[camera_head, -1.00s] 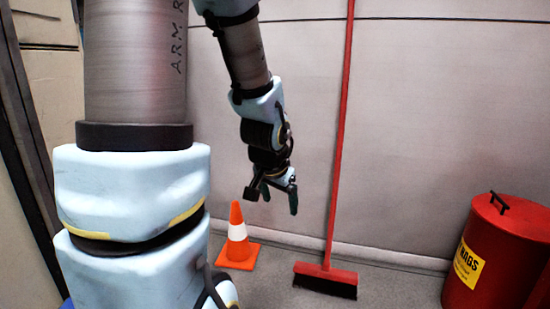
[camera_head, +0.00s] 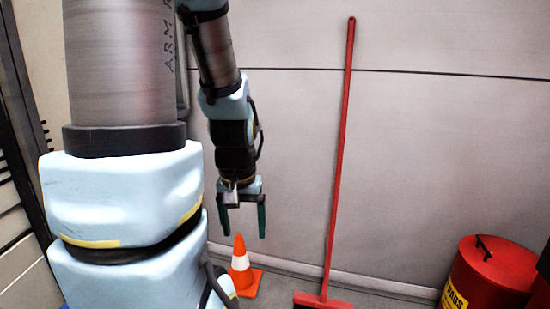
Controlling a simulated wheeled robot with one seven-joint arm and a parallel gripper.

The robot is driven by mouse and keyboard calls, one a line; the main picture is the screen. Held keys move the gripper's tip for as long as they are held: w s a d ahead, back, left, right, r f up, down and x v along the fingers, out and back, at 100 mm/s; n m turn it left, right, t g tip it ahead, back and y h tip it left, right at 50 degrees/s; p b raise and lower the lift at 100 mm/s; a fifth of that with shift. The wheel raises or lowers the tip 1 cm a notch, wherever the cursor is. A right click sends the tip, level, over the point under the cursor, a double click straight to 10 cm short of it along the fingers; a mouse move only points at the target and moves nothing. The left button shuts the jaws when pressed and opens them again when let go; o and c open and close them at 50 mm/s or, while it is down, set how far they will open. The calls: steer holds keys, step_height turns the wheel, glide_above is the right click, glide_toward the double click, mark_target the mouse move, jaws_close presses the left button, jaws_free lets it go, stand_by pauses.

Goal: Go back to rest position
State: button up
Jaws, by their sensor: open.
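My gripper (camera_head: 243,225) hangs at the end of my arm in the middle of the head view, pointing down. Its two green fingers are spread apart with nothing between them. It is in front of the grey wall, and its fingertips appear just above the tip of the orange cone in the picture. My upper arm links fill the left side of the view.
An orange and white cone (camera_head: 241,270) stands on the floor below my gripper. A red broom (camera_head: 339,160) leans upright against the wall (camera_head: 440,150) to the right. A red lidded bin (camera_head: 490,272) stands at the lower right. Open wall space lies between broom and gripper.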

step_height(320, 180, up, 16)
steer(key=p, duration=1.3)
